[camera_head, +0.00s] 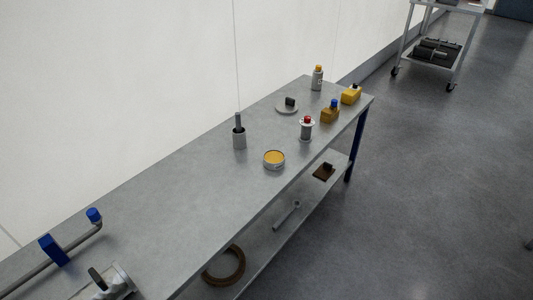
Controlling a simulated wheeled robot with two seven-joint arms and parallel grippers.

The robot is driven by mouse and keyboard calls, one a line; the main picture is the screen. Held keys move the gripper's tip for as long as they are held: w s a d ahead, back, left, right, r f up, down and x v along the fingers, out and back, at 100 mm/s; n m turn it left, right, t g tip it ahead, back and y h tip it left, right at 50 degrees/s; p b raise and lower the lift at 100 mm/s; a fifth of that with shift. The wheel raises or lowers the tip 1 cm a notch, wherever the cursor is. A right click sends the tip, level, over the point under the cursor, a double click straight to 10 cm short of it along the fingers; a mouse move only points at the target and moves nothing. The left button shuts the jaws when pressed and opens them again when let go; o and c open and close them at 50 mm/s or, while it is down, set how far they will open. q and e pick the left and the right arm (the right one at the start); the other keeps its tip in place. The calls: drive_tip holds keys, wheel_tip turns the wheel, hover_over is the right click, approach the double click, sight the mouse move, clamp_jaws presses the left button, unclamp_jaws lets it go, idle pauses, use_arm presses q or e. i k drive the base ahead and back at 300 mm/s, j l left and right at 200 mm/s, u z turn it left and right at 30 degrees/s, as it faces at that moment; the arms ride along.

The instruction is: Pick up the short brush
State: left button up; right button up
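I cannot pick out the short brush for certain. A grey cup (239,140) stands upright on the grey workbench (185,200), and a dark upright stick (238,121) with a blue-grey tone rises out of it. The stick may be a brush handle, but its lower end is hidden in the cup. A small dark piece (290,101) sits on a round grey dish (283,108) farther back; its kind is too small to tell. Neither of my grippers shows in the head view.
A blue-fitted pipe (77,243) lies near left. The lower shelf holds a brown ring (224,266). The bench middle is clear.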

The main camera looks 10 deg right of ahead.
sight(238, 115)
drive_tip(key=i+l, duration=0.2)
drive_tip(key=l, duration=0.2)
drive_tip(key=i+l+z, duration=0.1)
drive_tip(key=l, duration=0.25)
drive_tip(key=i+l, duration=0.55)
drive_tip(key=l, duration=0.2)
drive_tip(key=z, duration=0.05)
